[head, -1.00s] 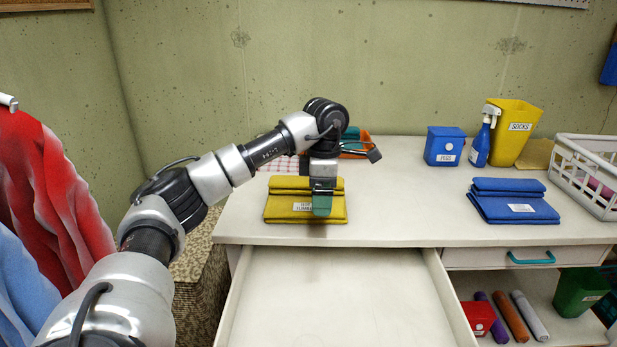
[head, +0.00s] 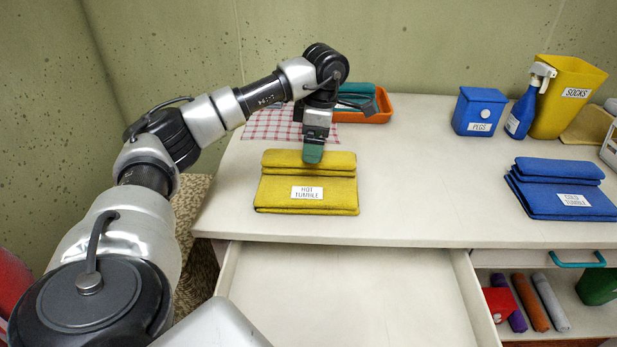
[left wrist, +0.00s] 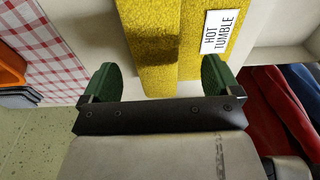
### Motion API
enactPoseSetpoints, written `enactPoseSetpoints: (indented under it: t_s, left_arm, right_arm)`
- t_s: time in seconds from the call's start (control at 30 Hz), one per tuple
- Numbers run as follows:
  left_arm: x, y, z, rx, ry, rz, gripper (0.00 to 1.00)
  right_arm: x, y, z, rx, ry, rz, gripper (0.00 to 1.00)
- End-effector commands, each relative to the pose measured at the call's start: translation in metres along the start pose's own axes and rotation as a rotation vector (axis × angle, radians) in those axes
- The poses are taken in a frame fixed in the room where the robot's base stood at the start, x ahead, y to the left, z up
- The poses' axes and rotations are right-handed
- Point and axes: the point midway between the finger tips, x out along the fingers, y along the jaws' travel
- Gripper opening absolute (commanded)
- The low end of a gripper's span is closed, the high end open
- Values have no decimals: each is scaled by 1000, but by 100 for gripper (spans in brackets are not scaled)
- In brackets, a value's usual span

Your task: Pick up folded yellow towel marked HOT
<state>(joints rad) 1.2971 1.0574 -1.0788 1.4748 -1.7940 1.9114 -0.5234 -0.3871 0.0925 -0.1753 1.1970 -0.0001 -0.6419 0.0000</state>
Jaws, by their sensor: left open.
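The folded yellow towel (head: 306,184) lies on the white counter in the head view, with a white label reading HOT TUMBLE (head: 307,193). It also shows at the top of the left wrist view (left wrist: 160,45). My left gripper (head: 313,155) is over the towel's back edge in the head view. In the left wrist view its two green fingers (left wrist: 158,80) are spread wide, with the towel's near end ahead of and between them. Nothing is held. I cannot tell the exact height of the fingers above the towel. My right gripper is not in view.
An open, empty drawer (head: 345,290) is below the counter (head: 420,190). A red checked cloth (head: 275,125) and an orange tray (head: 385,108) lie behind the towel. A folded blue towel (head: 565,203), blue pegs box (head: 478,112), spray bottle (head: 522,110) and yellow socks bin (head: 568,97) stand right.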

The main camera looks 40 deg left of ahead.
Motion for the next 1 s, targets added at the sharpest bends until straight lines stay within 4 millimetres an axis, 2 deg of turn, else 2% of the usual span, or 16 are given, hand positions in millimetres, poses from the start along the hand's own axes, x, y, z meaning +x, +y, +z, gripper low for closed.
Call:
enactPoseSetpoints:
  t_s: [0.4,0.67,0.77,1.0]
  left_arm:
    - [51,5,-3,0,2,-1,92]
    - [53,5,-3,0,0,0,92]
    - [53,5,-3,0,0,0,79]
    - [53,5,-3,0,0,0,43]
  right_arm:
    - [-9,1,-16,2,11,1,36]
    - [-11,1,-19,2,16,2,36]
    - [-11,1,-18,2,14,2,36]
    - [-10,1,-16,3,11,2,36]
